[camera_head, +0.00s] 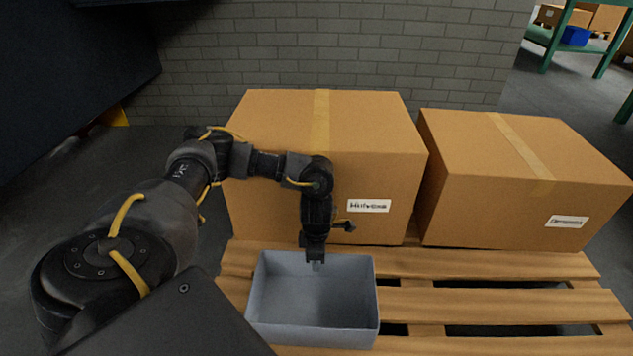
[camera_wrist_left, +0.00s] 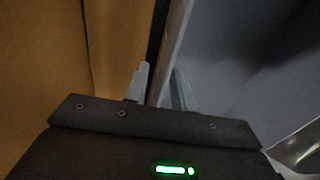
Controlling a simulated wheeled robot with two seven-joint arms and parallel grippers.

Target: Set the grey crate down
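The grey crate (camera_head: 312,338) is an open, empty box at the lower middle of the head view, over the left front part of the wooden pallet (camera_head: 480,264). It looks upright; I cannot tell whether its base touches the boards. My left gripper (camera_head: 316,264) points down at the crate's far wall. In the left wrist view the crate wall (camera_wrist_left: 172,45) runs between the two fingers (camera_wrist_left: 160,85), one on each side, and the gripper looks shut on it. The fingertips are small in the head view. My right gripper is not in view.
A large cardboard box (camera_head: 270,190) stands on the pallet just behind the crate and my left wrist. A second cardboard box (camera_head: 500,205) stands to its right. Bare pallet boards lie right of the crate. A brick wall (camera_head: 330,55) closes the back.

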